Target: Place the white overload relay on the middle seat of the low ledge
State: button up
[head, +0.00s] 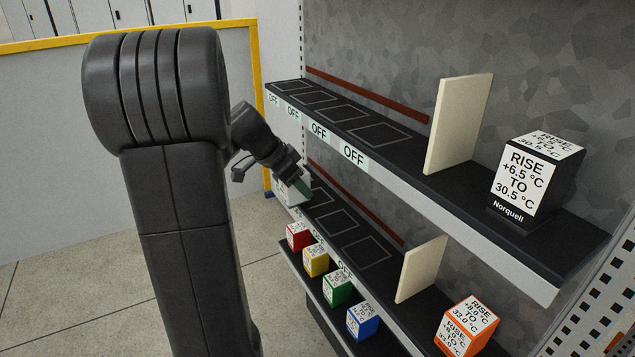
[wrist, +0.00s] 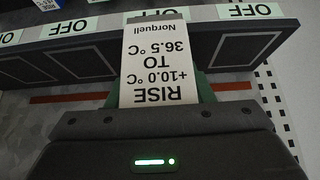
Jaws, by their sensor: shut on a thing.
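My gripper (head: 303,186) is shut on the white overload relay (head: 288,196), at the far left end of the low ledge (head: 393,283) in the head view. In the wrist view the relay (wrist: 157,62) shows upside-down print, "RISE +10.0 °C TO 36.5 °C Norquell", between my green fingers (wrist: 160,92). The low ledge has outlined empty seats; the middle seat (head: 335,222) is bare in the head view. In the wrist view the relay overlaps the ledge and hides part of it. I cannot tell whether the relay touches the ledge.
An upper ledge (head: 460,208) with empty seats overhangs the low one. Cream dividers (head: 458,122) (head: 421,268) stand on both ledges. A black-and-white block (head: 520,182) and an orange block (head: 467,325) stand right of them. Red, yellow, green and blue blocks (head: 366,320) sit lower in front.

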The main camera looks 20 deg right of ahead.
jog(key=shift+d, duration=1.05)
jog(key=d, duration=0.3)
jog(key=shift+w+d+f+b, duration=0.2)
jog(key=shift+f+b, duration=0.05)
jog(key=shift+b, duration=0.1)
jog(key=shift+f, duration=0.1)
jog(key=shift+a, duration=0.15)
jog(key=shift+f+b, duration=0.15)
jog(key=shift+b, duration=0.15)
jog(key=o, duration=1.1)
